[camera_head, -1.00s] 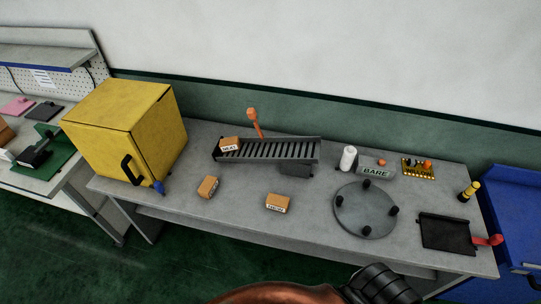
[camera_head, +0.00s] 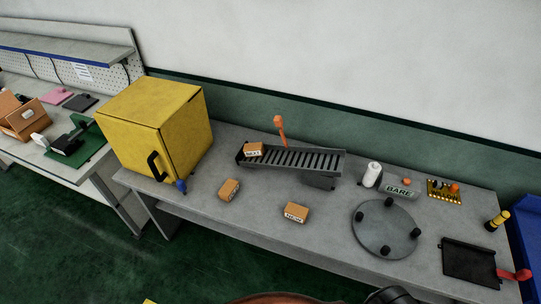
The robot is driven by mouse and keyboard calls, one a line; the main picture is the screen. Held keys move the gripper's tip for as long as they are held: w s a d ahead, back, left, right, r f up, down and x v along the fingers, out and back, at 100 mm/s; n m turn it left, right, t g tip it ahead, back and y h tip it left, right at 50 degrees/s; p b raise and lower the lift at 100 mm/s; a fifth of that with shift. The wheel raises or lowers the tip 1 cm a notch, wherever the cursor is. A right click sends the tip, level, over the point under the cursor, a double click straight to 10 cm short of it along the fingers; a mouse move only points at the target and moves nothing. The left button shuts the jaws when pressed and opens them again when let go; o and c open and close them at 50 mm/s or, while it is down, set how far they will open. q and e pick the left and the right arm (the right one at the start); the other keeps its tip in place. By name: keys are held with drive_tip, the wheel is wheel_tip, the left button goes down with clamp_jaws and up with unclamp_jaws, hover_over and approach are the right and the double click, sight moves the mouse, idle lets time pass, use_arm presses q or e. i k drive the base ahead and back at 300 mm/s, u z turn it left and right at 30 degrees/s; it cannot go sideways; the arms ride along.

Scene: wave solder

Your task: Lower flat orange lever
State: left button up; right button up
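An orange lever (camera_head: 281,131) stands upright, tilted slightly, behind the dark slatted conveyor ramp (camera_head: 300,160) on the grey bench. Its lower end is hidden behind the ramp. An orange block with a label (camera_head: 253,149) sits at the ramp's left end. A flat red handle (camera_head: 514,275) sticks out to the right of a black plate at the bench's right end. Neither of my grippers shows; only a copper-coloured and black part of my own body is at the bottom edge.
A yellow cabinet (camera_head: 150,125) stands at the bench's left end. Two orange blocks (camera_head: 229,189) (camera_head: 295,212) lie in front of the ramp. A round grey plate (camera_head: 384,238) with black posts, a white cylinder (camera_head: 372,174) and a black-yellow post (camera_head: 497,220) stand to the right.

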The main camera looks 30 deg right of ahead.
sight(278, 121)
drive_tip(key=u, duration=0.7)
drive_tip(key=i, duration=1.75)
drive_tip(key=z, duration=2.1)
